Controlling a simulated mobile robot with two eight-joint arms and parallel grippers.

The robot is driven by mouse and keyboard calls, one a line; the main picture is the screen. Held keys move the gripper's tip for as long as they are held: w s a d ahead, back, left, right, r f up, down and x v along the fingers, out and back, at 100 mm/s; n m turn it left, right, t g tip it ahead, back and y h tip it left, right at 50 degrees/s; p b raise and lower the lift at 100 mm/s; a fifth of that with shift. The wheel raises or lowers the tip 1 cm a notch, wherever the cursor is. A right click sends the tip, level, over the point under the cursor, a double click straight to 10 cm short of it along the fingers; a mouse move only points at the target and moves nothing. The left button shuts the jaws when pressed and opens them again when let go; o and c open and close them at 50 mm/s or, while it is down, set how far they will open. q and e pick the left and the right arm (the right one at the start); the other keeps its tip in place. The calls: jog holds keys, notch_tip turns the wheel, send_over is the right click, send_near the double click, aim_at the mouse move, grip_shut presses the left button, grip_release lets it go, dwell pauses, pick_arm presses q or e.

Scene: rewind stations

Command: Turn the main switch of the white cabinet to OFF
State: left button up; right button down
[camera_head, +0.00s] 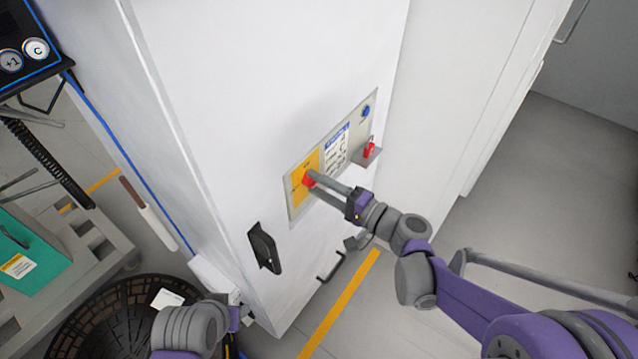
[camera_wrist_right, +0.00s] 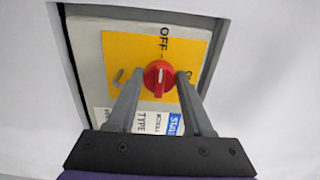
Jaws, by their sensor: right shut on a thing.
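The white cabinet (camera_head: 215,110) stands upright in the middle of the head view. Its control panel (camera_head: 293,210) has a yellow plate with the red main switch (camera_head: 309,181). In the right wrist view the red switch (camera_wrist_right: 158,78) sits on the yellow plate (camera_wrist_right: 118,48), with OFF printed above it and its white mark pointing down. Another label by the right finger is partly hidden. My right gripper (camera_head: 312,186) is shut on the switch, one finger on each side, also in the wrist view (camera_wrist_right: 159,75).
A red padlock (camera_head: 370,150) hangs at a small bracket, below a blue button (camera_head: 366,111). A black door handle (camera_head: 264,248) sticks out lower on the cabinet. A dark basket (camera_head: 100,325) and a green box (camera_head: 30,255) stand at left. Floor at right is clear.

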dwell(0.4)
jog(key=shift+c, duration=1.5)
grip_release()
